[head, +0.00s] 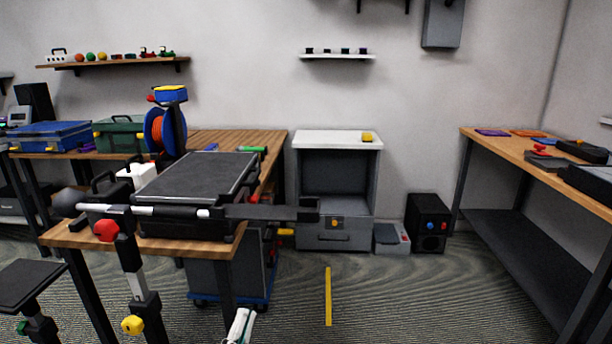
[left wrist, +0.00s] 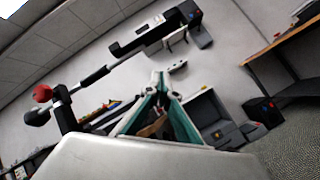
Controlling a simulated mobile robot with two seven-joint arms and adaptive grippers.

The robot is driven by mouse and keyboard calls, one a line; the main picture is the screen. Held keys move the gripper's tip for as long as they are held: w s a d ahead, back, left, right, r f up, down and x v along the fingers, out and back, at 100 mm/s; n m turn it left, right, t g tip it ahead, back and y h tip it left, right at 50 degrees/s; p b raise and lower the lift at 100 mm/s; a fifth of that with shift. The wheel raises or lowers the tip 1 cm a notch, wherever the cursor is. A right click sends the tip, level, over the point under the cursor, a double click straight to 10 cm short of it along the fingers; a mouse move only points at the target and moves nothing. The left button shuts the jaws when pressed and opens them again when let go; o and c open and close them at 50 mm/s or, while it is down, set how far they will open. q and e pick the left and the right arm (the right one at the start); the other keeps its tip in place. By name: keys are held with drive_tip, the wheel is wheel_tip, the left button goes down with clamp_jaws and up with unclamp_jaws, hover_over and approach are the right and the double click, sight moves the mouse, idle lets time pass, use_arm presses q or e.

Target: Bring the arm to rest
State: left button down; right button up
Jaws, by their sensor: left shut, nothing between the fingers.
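My left gripper (head: 242,314) shows at the bottom edge of the head view, low and left of the middle, with only its pale fingers in sight. It points upward in front of the workbench (head: 190,247). In the left wrist view the fingers (left wrist: 159,76) with their teal inner sides meet at the tips, with nothing between them. The gripper is shut and empty. The rest of my left arm is out of the head view. My right gripper is not in view.
A stand with a red knob (head: 105,230) and a long bar (head: 265,212) is at the left front. A dark case (head: 200,180) lies on the bench. A grey cabinet (head: 335,242) stands at the wall. A second table (head: 490,147) is at the right. The middle floor is mostly clear.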

use_arm(q)
drive_tip(key=s+a+f+m+g+y+p, duration=0.1)
drive_tip(key=s+a+f+m+g+p, duration=0.1)
drive_tip(key=s+f+m, duration=0.5)
drive_tip(key=s+a+f+m+g+y+p, duration=0.1)
drive_tip(key=s+a+f+m+g+p, duration=0.2)
drive_tip(key=s+f+m+g, duration=0.4)
drive_tip(key=s+a+f+m+g+y+p, duration=0.1)
drive_tip(key=s+a+f+m+g+p, duration=0.2)
drive_tip(key=s+f+m, duration=0.5)
drive_tip(key=f+m+g+p, duration=0.1)
drive_tip(key=m+p, duration=0.1)
drive_tip(key=m, duration=0.3)
drive_tip(key=shift+f+m+g+y, duration=0.3)
drive_tip(key=shift+g+y, duration=0.1)
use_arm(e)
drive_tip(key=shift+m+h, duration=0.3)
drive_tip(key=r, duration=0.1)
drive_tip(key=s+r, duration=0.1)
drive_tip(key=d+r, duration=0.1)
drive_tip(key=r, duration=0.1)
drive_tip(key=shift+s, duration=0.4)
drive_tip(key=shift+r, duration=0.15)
